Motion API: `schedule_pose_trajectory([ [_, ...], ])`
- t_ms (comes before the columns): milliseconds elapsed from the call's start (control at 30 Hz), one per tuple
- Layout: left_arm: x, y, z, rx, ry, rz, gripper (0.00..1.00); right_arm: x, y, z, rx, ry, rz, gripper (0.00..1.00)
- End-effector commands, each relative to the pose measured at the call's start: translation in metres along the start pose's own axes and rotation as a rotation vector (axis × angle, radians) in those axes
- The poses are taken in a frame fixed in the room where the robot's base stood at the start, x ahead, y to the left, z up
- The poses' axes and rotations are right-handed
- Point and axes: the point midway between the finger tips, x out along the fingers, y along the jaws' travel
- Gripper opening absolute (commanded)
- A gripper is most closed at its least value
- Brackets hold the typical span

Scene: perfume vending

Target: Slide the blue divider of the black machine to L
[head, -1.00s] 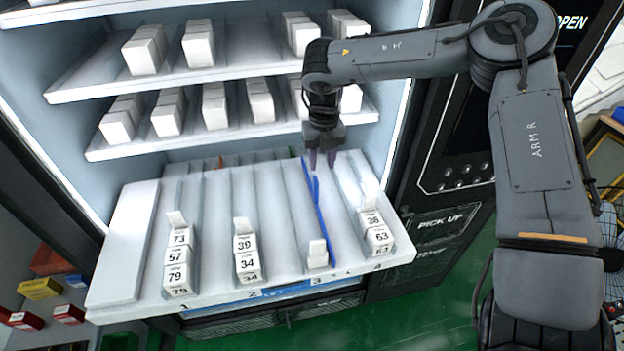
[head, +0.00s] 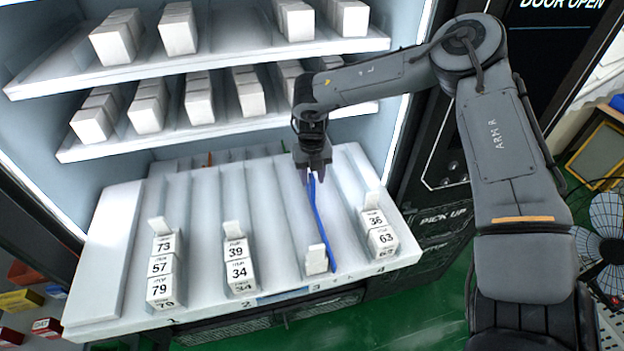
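The blue divider (head: 321,228) is a thin upright strip on the white pulled-out shelf (head: 115,240) of the black machine. It runs from back to front between the lane marked 3 and the lane marked 4. My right gripper (head: 315,180) points down at the divider's rear end. Its fingers are right at the blue strip and overlap it in the picture, hiding its far end. I cannot tell whether they are closed on it. An L mark on the shelf is not clearly legible. My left gripper is not in view.
White boxes stand in lanes 1 (head: 163,270), 2 (head: 239,265) and 4 (head: 380,230), with a small white block (head: 316,260) in lane 3, left of the divider's front end. A loaded upper shelf (head: 200,135) overhangs the back.

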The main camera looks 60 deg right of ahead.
Motion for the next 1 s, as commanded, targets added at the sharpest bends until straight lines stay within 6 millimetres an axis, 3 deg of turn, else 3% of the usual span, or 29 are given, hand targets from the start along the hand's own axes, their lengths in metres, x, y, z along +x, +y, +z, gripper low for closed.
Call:
schedule_pose_trajectory([
  [200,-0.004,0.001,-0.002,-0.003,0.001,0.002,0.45,0.019,0.000,0.000,-0.001,0.000,0.000,0.39],
  [567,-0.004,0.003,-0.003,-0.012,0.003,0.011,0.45,0.024,0.000,0.000,0.000,-0.001,0.000,0.39],
  [600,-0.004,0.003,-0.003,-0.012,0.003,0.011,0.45,0.024,0.000,0.000,0.000,-0.001,0.000,0.38],
  [833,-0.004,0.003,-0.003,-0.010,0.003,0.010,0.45,0.024,0.000,0.000,0.000,-0.001,0.000,0.03],
  [1000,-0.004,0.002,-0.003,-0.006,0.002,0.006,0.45,0.024,0.000,0.000,0.000,-0.001,0.000,0.00],
])
